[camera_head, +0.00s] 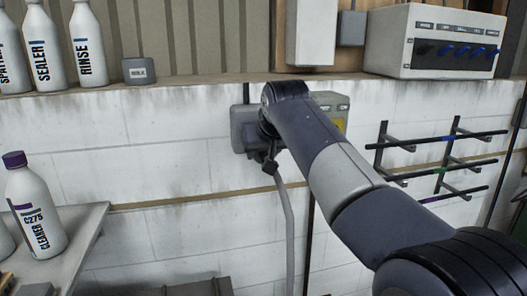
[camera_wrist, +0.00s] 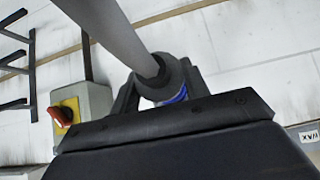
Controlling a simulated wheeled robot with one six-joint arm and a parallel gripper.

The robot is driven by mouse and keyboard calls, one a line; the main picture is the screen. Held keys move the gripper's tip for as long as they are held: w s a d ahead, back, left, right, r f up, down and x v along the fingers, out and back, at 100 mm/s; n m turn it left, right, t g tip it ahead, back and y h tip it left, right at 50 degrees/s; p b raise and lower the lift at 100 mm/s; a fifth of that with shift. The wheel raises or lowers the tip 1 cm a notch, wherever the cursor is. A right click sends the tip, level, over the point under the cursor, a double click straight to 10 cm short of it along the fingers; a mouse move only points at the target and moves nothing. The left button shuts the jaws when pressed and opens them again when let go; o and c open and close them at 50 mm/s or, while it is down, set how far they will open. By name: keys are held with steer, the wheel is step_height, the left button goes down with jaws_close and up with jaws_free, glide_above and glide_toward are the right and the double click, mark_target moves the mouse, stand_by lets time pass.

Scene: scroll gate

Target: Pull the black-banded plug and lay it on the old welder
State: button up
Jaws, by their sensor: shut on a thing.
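My gripper (camera_head: 267,160) is at the grey wall box (camera_head: 240,130), mostly hidden behind my arm in the head view. In the wrist view my gripper (camera_wrist: 160,90) is shut on a grey plug (camera_wrist: 172,76) with a thick grey cable (camera_wrist: 112,30). A blue ring shows on the plug between the fingers; I see no black band. The cable (camera_head: 288,225) hangs down the wall in the head view. I cannot tell whether the plug still sits in a socket. No thing in view is clearly the old welder.
A switch box with a red knob (camera_wrist: 64,115) is beside the gripper. A rack of dark bars (camera_head: 440,160) is on the wall to the right. Bottles stand on the ledge, and a cleaner bottle (camera_head: 35,205) on the left bench (camera_head: 75,240). A white knobbed unit (camera_head: 430,30) is above.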

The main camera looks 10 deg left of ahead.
steer(key=c, duration=0.5)
stand_by(0.3)
steer(key=shift+s+d+r, duration=0.1)
steer(key=shift+s, duration=0.15)
steer(key=shift+s+d+b, duration=0.3)
steer(key=shift+s+b, duration=0.1)
steer(key=shift+s, duration=0.25)
steer(key=shift+s+d+b, duration=0.35)
steer(key=shift+s+b, duration=0.05)
steer(key=shift+s, duration=0.25)
steer(key=shift+s+d+b, duration=0.3)
steer(key=shift+s+b, duration=0.1)
steer(key=shift+s, duration=0.25)
